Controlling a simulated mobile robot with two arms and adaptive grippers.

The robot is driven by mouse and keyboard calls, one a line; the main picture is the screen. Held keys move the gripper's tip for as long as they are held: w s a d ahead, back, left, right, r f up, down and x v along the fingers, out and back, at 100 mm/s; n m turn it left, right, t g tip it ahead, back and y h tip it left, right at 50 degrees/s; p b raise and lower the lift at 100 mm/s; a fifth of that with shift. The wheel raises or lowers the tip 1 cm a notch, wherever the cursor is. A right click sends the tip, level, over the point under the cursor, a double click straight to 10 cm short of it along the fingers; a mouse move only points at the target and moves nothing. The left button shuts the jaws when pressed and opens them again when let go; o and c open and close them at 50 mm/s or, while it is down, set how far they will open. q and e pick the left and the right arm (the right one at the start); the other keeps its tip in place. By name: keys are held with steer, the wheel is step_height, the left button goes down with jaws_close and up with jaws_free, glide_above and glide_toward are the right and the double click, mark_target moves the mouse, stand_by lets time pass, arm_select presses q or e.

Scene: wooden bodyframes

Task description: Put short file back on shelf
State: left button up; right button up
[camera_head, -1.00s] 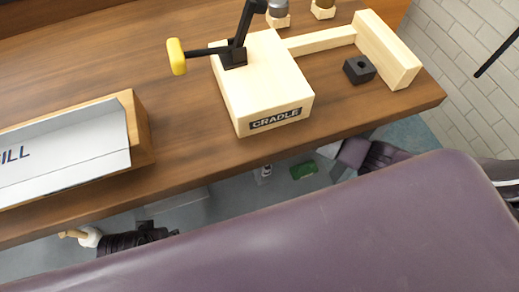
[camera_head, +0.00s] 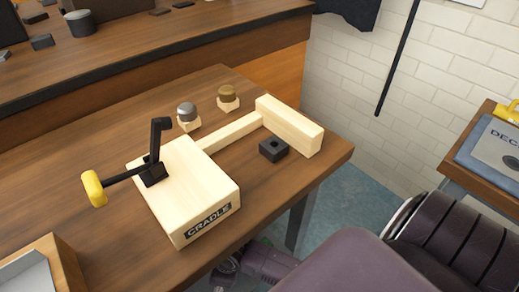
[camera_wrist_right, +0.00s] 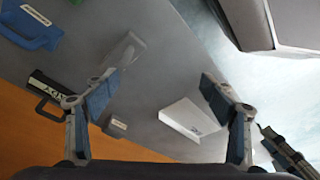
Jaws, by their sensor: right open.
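I cannot make out the short file in either current view. I cannot single out its shelf either. My right gripper (camera_wrist_right: 160,78) is open and empty in the right wrist view, its two fingers wide apart above a grey surface. In the head view a purple and dark part of my own arm shows low beyond the table's front edge, but its fingers are not clear. My left gripper is out of view.
A wooden table (camera_head: 95,125) carries a block labelled CRADLE (camera_head: 195,185) with a yellow-handled clamp (camera_head: 95,188), and a small black block (camera_head: 273,149). A raised bench (camera_head: 140,40) stands behind. A blue case (camera_wrist_right: 28,25) and white box (camera_wrist_right: 188,118) show in the wrist view.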

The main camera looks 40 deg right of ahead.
steer(key=s+d+m+t+h, duration=0.1)
steer(key=s+d+m+h, duration=0.1)
steer(key=s+d+m, duration=0.5)
steer(key=s+d, duration=0.1)
steer(key=d, duration=0.1)
steer(key=shift+d+f, duration=0.2)
steer(key=shift+d, duration=0.2)
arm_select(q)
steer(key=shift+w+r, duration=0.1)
